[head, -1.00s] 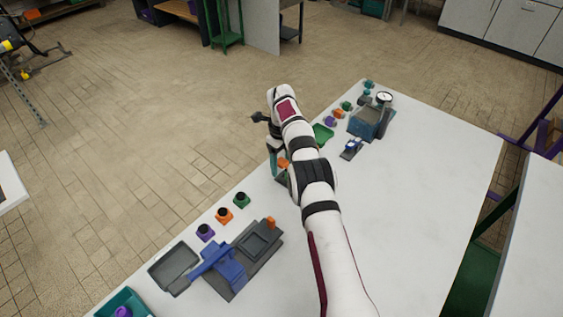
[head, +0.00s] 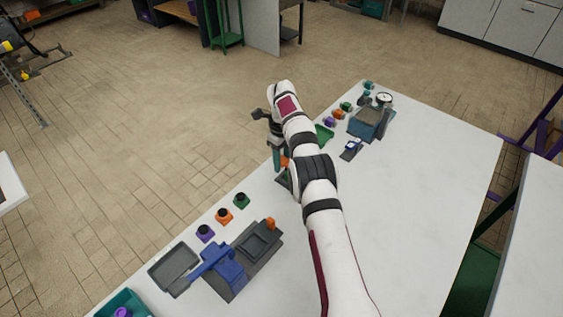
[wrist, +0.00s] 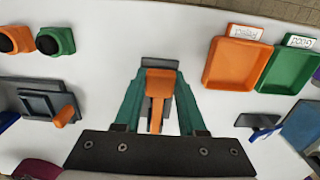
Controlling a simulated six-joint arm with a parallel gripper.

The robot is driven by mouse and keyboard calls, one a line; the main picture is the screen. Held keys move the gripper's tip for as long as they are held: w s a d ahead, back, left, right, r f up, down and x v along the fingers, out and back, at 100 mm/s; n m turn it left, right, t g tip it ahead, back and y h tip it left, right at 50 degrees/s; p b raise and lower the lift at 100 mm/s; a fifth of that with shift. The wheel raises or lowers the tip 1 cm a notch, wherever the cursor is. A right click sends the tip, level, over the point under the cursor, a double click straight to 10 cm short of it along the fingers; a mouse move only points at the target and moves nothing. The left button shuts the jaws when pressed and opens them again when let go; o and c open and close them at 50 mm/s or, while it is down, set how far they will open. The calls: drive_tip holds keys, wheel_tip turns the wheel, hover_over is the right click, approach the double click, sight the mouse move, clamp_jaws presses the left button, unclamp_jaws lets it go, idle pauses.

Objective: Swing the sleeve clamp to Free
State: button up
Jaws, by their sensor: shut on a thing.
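An orange lever (wrist: 160,84) on a small grey base (wrist: 160,63) looks like the sleeve clamp. In the wrist view it sits at the middle, between the teal fingers of my gripper (wrist: 159,92). The fingers are shut on the lever, one on each side. In the head view my gripper (head: 277,158) points down at the table's left edge. A bit of orange (head: 284,162) shows beside the fingers there, and my arm hides most of the clamp. No Free mark can be read.
In the wrist view an orange tray (wrist: 206,68) and a green tray (wrist: 265,75) lie to the right. A blue-and-grey fixture (head: 231,276) and several coloured knobbed blocks (head: 225,216) stand nearer. A gauge unit (head: 368,122) stands at the far end. The table's right side (head: 420,190) is clear.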

drive_tip(key=shift+s+d+r, duration=0.1)
drive_tip(key=shift+s+r, duration=0.05)
drive_tip(key=shift+r, duration=1.1)
drive_tip(key=shift+s+d+r, duration=0.4)
drive_tip(key=shift+r, duration=0.3)
drive_tip(key=shift+s+d+r, duration=0.35)
drive_tip(key=shift+r, duration=0.3)
drive_tip(key=shift+s+d+r, duration=0.95)
drive_tip(key=shift+s+d, duration=0.1)
drive_tip(key=o, duration=1.5)
drive_tip(key=shift+c, duration=0.2)
